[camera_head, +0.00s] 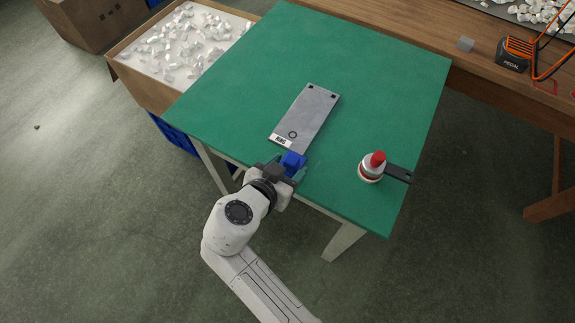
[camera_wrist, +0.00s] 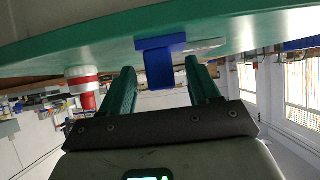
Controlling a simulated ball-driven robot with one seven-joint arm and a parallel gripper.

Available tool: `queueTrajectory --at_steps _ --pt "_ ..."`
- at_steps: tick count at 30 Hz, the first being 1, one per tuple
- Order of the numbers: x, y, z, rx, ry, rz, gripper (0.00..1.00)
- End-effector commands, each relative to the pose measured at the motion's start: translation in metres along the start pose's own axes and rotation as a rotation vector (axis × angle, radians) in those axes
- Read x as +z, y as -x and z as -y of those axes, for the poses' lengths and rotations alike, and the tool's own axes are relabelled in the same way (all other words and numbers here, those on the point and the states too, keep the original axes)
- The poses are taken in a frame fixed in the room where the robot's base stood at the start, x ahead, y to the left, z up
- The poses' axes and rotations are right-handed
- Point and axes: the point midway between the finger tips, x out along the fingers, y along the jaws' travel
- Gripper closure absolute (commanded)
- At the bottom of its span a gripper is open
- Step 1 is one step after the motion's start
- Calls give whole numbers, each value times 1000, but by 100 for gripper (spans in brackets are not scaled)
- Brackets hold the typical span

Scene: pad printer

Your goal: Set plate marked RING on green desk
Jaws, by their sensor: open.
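The flat grey plate (camera_head: 312,108) lies on the green desk (camera_head: 385,70). Its near end carries a white label that seems to read RING, beside a dark ring mark. A blue grip piece (camera_head: 293,160) is at the plate's near end, close to the desk's front edge. My gripper (camera_head: 286,168) is open at that edge. In the wrist view the blue piece (camera_wrist: 162,66) shows between the two green fingers, with gaps at both sides. The plate's thin edge (camera_wrist: 205,45) shows beside it there.
A red-and-white round container (camera_head: 373,167) with a dark handle stands on the desk's right part. A box of white pieces (camera_head: 190,45) is behind left. A wooden bench (camera_head: 490,75) with an orange-and-black PEDAL item (camera_head: 515,52) is right. The desk's far part is clear.

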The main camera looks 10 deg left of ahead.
Motion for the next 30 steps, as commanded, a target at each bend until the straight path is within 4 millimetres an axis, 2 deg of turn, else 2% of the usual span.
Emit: queueTrajectory --at_steps 5,12,18,24,30 --pt "1 26 0 -4 0 0 39" --pt "0 75 1 -4 -1 -1 39" --pt "0 105 1 -3 0 -1 39" --pt "0 116 0 -1 1 0 39" --pt "0 117 0 0 1 0 39"
